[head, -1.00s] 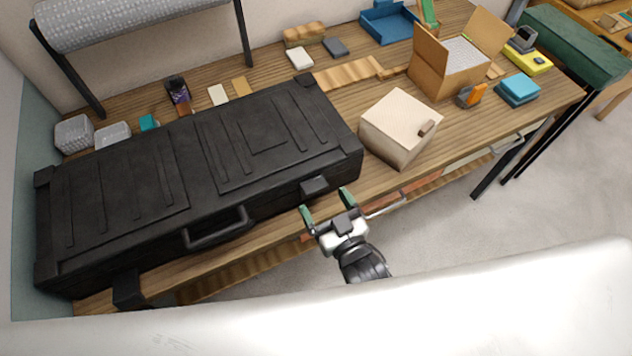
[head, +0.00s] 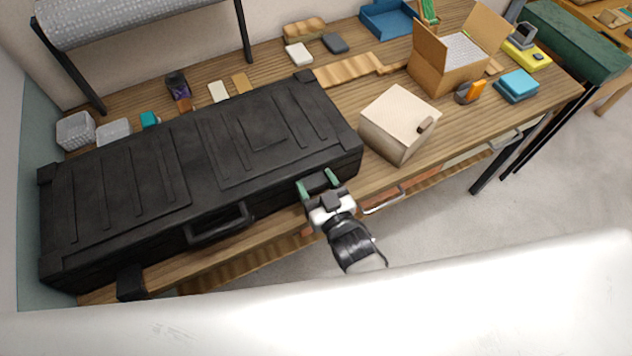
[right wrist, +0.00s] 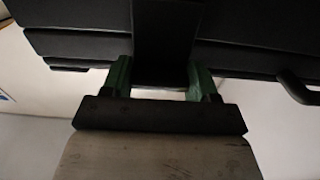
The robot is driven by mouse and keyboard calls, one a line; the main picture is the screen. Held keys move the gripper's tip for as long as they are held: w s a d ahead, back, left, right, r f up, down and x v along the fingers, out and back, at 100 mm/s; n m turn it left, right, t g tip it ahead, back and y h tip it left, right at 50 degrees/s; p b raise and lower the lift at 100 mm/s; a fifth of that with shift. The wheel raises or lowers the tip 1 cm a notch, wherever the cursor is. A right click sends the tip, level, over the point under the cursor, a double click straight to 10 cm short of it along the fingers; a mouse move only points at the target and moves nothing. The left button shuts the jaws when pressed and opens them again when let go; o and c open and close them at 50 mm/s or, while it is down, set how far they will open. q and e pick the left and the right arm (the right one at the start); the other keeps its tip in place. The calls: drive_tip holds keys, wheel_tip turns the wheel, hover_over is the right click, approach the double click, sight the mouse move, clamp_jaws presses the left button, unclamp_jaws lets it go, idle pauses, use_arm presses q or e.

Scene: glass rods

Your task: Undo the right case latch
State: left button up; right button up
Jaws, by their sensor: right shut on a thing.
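A long black case (head: 200,150) lies lid closed on the wooden bench. Its right latch (head: 316,184) is a dark block on the front edge, partly hidden by my right gripper (head: 318,186). The green fingers are at either side of the latch, shut on it. In the right wrist view, the dark latch (right wrist: 166,35) runs down between the fingertips of my right gripper (right wrist: 160,76). The left latch (head: 130,283) juts out from the case's front edge. My left gripper is not in view.
The case's carry handle (head: 218,224) sticks out left of my right gripper. A cream box (head: 397,122) stands close to the case's right end. A drawer handle (head: 383,202) is below the bench edge. Open floor lies in front.

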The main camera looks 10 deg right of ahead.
sight(317, 187)
drive_tip(key=shift+c, duration=1.3)
drive_tip(key=shift+s+f+b, duration=0.1)
drive_tip(key=shift+f+b, duration=0.1)
drive_tip(key=shift+b, duration=0.2)
drive_tip(key=t+b, duration=0.2)
drive_tip(key=b, duration=0.2)
drive_tip(key=s+f+t+y+b, duration=0.1)
drive_tip(key=t+b, duration=0.1)
drive_tip(key=b, duration=0.2)
drive_tip(key=s+d+f+t+b, duration=0.1)
drive_tip(key=b, duration=0.3)
drive_tip(key=shift+s+f+t+y, duration=0.2)
drive_tip(key=shift+s+t+y, duration=0.05)
drive_tip(key=shift+t+y, duration=0.15)
drive_tip(key=shift+s+t+b, duration=0.15)
drive_tip(key=shift+t+b, duration=0.25)
drive_tip(key=shift+b, duration=0.5)
drive_tip(key=shift+r, duration=0.1)
